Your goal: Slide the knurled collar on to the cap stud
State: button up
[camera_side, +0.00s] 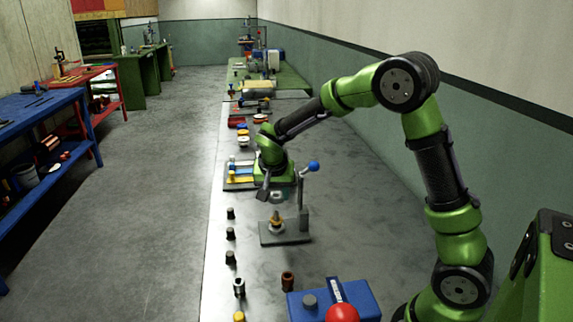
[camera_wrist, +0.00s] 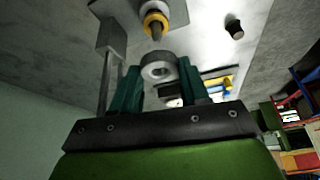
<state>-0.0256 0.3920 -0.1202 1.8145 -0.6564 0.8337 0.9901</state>
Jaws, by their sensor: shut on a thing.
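The knurled collar (camera_wrist: 160,70) is a grey ring held between the teal fingers of my gripper (camera_wrist: 158,88) in the wrist view. My gripper (camera_side: 277,192) is shut on it and hangs above the stud in the side view. The cap stud (camera_wrist: 156,30) is a pin with a yellow-orange ring round its lower part; it also shows in the side view (camera_side: 276,222), upright on a grey base plate (camera_side: 288,239). The collar appears apart from the stud, with a gap between them. The exact alignment is hard to tell.
A grey post with a blue ball (camera_side: 314,166) stands on the plate, close to my gripper's right. Several dark pegs (camera_side: 230,233) line the bench's left side. A blue box with a red ball (camera_side: 342,313) is in front. Coloured parts lie behind; bare bench lies to the right.

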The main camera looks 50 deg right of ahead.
jog(key=shift+f, duration=2.85)
jog(key=o, duration=1.1)
jog(key=v, duration=1.6)
jog(key=shift+s+a+r, duration=0.15)
jog(key=shift+a+r, duration=0.05)
jog(key=shift+r, duration=0.15)
